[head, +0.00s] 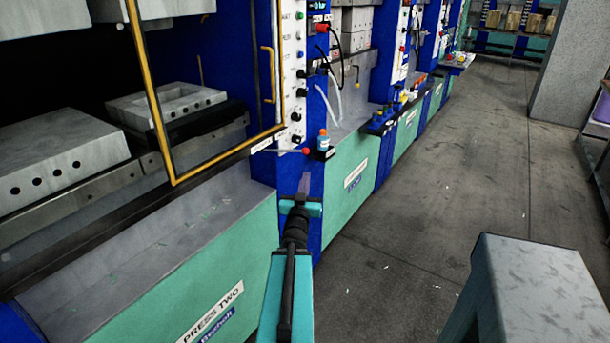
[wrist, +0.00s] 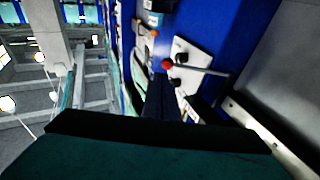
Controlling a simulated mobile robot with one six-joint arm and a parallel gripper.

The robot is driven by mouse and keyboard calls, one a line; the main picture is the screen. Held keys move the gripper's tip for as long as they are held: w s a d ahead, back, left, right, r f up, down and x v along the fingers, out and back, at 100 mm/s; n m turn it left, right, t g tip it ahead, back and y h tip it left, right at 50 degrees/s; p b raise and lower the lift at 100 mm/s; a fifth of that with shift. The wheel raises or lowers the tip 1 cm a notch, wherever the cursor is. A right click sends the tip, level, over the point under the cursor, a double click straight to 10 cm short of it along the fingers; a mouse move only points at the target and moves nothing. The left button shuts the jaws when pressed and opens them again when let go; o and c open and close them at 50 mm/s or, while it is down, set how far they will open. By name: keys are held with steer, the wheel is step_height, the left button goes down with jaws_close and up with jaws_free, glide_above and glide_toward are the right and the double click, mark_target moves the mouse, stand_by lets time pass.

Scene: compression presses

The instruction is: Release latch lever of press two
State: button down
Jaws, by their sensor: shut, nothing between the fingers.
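Press two (head: 150,262) stands at the left in the head view, with its name plate (head: 212,312) low on the green front. A thin metal lever with a red ball knob (head: 306,151) sticks out by the blue post, level with the bottom of the guard. The lever also shows in the wrist view, its red knob (wrist: 168,65) at the left end of the rod. My gripper (head: 305,182) is shut and empty, just below the knob in the head view. In the wrist view, my fingers (wrist: 161,90) point up close to the knob; contact cannot be told.
A yellow-framed guard (head: 157,110) hangs at the press opening. A control panel (head: 293,70) is above. The grey floor (head: 450,150) is open to the right; a metal block (head: 535,260) stands at front right.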

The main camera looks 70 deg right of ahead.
steer(key=p, duration=0.1)
steer(key=a+p, duration=0.1)
steer(key=p, duration=0.1)
steer(key=shift+s+a, duration=0.3)
steer(key=p+v, duration=0.1)
steer(key=p, duration=0.3)
steer(key=shift+s+a+f, duration=0.1)
steer(key=shift+s+a, duration=0.05)
steer(key=shift+a, duration=0.1)
steer(key=shift+a+f+p, duration=0.15)
steer(key=shift+a+p, duration=0.15)
steer(key=shift+p, duration=0.25)
steer(key=shift+s, duration=0.2)
